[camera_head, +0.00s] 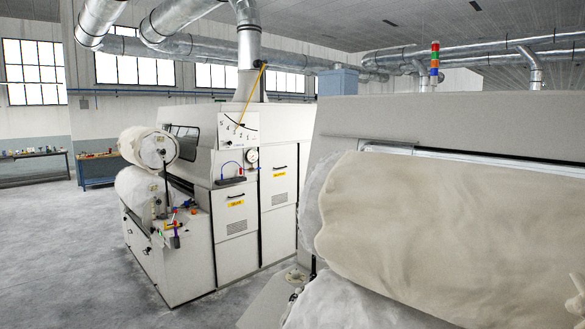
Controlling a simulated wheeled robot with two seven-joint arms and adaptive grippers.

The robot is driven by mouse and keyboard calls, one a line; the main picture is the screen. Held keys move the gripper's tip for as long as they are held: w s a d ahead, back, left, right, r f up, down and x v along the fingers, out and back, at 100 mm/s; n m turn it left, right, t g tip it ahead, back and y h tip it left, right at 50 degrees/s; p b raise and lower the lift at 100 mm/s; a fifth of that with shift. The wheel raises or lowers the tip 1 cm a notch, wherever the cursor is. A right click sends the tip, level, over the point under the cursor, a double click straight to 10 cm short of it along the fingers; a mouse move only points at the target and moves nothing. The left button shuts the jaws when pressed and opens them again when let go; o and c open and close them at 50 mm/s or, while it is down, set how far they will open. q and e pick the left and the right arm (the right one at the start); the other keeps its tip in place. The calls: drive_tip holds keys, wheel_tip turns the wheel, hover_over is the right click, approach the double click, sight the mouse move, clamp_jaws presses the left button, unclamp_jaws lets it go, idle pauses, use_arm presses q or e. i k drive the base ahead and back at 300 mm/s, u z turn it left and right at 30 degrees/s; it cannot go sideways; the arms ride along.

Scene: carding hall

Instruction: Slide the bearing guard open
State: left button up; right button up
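I cannot make out for sure which part is the bearing guard. On the low ledge of the near carding machine (400,115), at its left end, there is a small round metal fitting (295,275) beside the big fibre roll (430,220). It is too small to tell whether it is a guard, or open or shut. The far carding machine (232,150) has closed front panels with black handles and yellow labels. Neither of my grippers shows in this view.
The near machine with its fibre rolls fills the right side. Fibre rolls (148,147) and several small coloured tools (174,228) are at the far machine's left end. Workbenches (35,157) stand along the back wall. The grey floor (60,250) at left is clear.

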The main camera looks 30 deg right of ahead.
sight(278, 163)
drive_tip(key=z, duration=0.05)
drive_tip(key=i, duration=5.7)
drive_tip(key=z, duration=2.45)
drive_tip(key=i, duration=4.45)
drive_tip(key=u, duration=0.05)
